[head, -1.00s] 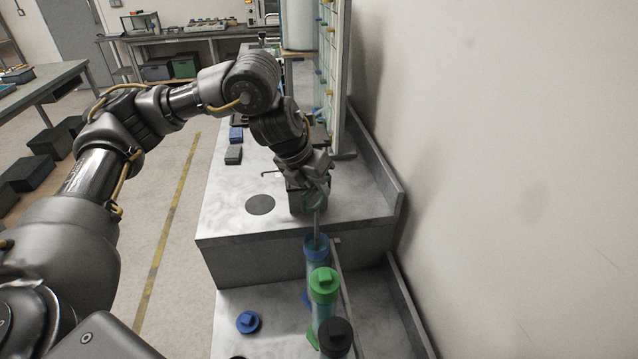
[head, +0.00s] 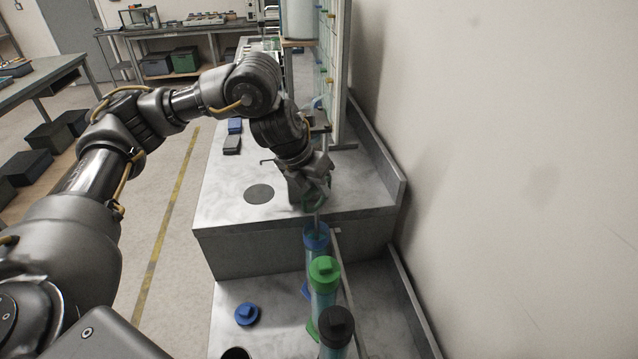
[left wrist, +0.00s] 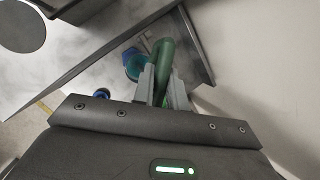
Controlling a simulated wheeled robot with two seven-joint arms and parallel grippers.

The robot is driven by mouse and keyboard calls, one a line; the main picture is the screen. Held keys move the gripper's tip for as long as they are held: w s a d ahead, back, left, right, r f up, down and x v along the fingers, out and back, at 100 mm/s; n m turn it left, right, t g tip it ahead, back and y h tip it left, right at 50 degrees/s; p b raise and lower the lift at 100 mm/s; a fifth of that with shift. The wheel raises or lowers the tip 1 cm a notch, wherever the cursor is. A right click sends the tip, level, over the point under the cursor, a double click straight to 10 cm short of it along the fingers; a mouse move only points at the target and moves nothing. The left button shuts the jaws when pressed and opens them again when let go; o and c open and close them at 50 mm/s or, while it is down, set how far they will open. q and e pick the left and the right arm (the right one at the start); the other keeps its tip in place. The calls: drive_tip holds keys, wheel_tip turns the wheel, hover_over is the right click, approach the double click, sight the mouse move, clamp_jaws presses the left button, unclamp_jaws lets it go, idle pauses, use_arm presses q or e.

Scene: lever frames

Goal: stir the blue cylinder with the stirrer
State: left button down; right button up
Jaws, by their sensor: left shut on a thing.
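My left gripper (head: 317,188) is shut on the stirrer, gripping its green handle (left wrist: 166,62). The stirrer's thin grey rod (head: 317,221) points down into the open top of the blue cylinder (head: 316,238); its lower end is hidden inside. The blue cylinder stands upright on the lower bench level, beyond the green-capped one. In the left wrist view, its blue rim and teal inside (left wrist: 136,65) show just left of the handle and the fingers. My right gripper is not in view.
A green-capped cylinder (head: 324,270) and a black-capped cylinder (head: 336,324) stand in line nearer to me. A blue cap (head: 247,314) lies on the lower bench. A raised step (head: 230,215) carries a dark disc (head: 259,194). A wall rises on the right.

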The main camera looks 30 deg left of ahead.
sight(318, 203)
use_arm(q)
drive_tip(key=shift+f+b, duration=1.15)
drive_tip(key=shift+f, duration=0.6)
drive_tip(key=shift+r, duration=0.15)
wheel_tip(318, 203, up, 8)
drive_tip(key=p, duration=0.7)
drive_tip(key=shift+f, duration=0.35)
